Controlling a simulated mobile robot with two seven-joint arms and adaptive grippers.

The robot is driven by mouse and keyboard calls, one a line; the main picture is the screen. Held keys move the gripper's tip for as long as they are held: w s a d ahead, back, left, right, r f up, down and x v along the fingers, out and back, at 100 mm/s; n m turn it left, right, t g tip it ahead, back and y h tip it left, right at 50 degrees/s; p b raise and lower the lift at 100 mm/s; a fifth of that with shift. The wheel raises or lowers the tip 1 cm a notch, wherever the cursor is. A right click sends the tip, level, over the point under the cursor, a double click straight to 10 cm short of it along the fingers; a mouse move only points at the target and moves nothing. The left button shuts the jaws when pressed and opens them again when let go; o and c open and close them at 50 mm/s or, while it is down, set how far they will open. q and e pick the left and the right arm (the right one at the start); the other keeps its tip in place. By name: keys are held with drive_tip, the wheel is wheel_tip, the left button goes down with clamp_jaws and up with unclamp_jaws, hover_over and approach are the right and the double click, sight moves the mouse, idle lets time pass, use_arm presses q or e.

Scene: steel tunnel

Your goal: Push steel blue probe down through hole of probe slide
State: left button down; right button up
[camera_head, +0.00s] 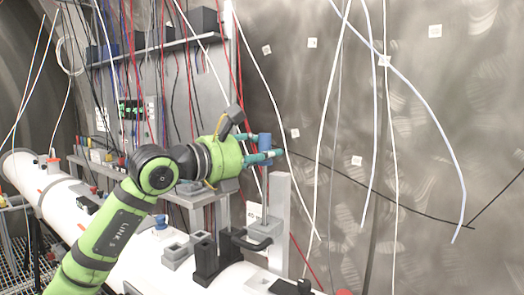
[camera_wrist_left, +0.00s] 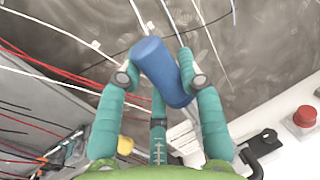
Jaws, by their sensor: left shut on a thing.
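The steel blue probe (camera_head: 265,142), a blue cylinder, is held upright in the head view, and it shows large and tilted in the left wrist view (camera_wrist_left: 160,68). My left gripper (camera_head: 265,156) is shut on it, with teal fingers on both sides of the probe in the left wrist view (camera_wrist_left: 163,76). The probe is in the air, above and a little left of a tall light grey post (camera_head: 280,215). I cannot make out the hole. My right gripper is not in view.
Black upright holders (camera_head: 205,258) and a grey open box (camera_head: 176,252) stand on the white tube left of the post. White, red and black cables hang around the arm. A red button (camera_wrist_left: 304,117) shows at right in the wrist view.

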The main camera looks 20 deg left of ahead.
sight(265, 196)
use_arm(q)
drive_tip(key=shift+f+b, duration=5.5)
drive_tip(key=shift+f, duration=0.7)
